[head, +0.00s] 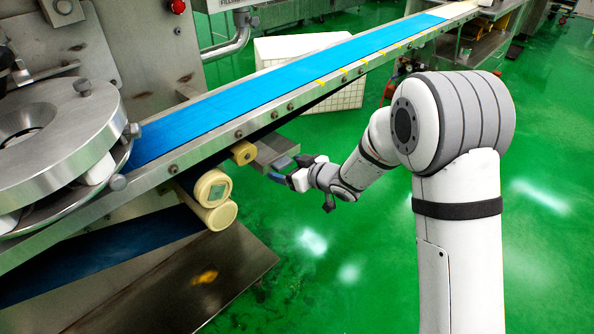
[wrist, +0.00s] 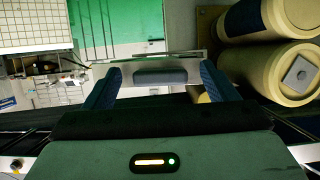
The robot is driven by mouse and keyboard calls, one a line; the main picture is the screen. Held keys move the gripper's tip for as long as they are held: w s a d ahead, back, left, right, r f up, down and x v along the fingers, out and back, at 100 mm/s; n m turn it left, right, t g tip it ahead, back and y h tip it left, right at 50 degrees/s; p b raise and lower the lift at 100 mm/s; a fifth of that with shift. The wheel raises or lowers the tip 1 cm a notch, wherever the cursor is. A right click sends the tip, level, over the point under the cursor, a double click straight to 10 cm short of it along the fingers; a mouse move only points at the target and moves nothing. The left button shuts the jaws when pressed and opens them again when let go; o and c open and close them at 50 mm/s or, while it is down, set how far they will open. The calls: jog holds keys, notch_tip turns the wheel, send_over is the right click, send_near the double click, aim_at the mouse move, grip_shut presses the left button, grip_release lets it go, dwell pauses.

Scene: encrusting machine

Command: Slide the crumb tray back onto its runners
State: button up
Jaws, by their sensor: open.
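The crumb tray (head: 272,150) is a grey metal box under the right side of the conveyor, partly sticking out from below the frame. In the wrist view its pale metal front and rim (wrist: 135,64) show, with a blue-grey handle bar (wrist: 160,76) on it. My gripper (head: 289,168) is at the outer end of the tray. In the wrist view its two dark blue fingers (wrist: 160,70) are open, one on each side of the handle, with gaps visible on both sides. The runners are hidden under the conveyor.
The blue conveyor belt (head: 300,78) runs above the tray. Cream rollers (head: 213,188) sit left of it, and also show at right in the wrist view (wrist: 270,75). A white crate (head: 345,97) stands behind. Green floor (head: 340,250) is open below.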

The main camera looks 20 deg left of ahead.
jog(key=s+d+r+m+t+h+p, duration=0.15)
jog(key=d+r+m+h+p, duration=0.3)
jog(key=d+r+p, duration=0.75)
jog(key=d+r+m+t+h+p, duration=0.2)
jog(key=d+r+m+h+p, duration=0.3)
jog(key=d+r, duration=1.2)
jog(key=s+d+r+m+g+h+p, duration=0.1)
jog(key=s+d+r+g+p, duration=0.1)
jog(key=s, duration=0.5)
jog(key=s+d+r+m+g+h+p, duration=0.1)
jog(key=s+d+r+g+p, duration=0.1)
jog(key=s+d+r+p, duration=0.3)
jog(key=s+d+r+m+g+h+p, duration=0.1)
jog(key=s+d+r+m+g+p, duration=0.1)
jog(key=s+d, duration=0.4)
jog(key=s+r+p, duration=0.1)
jog(key=s+p, duration=0.1)
jog(key=s, duration=0.1)
jog(key=shift+s+r, duration=0.25)
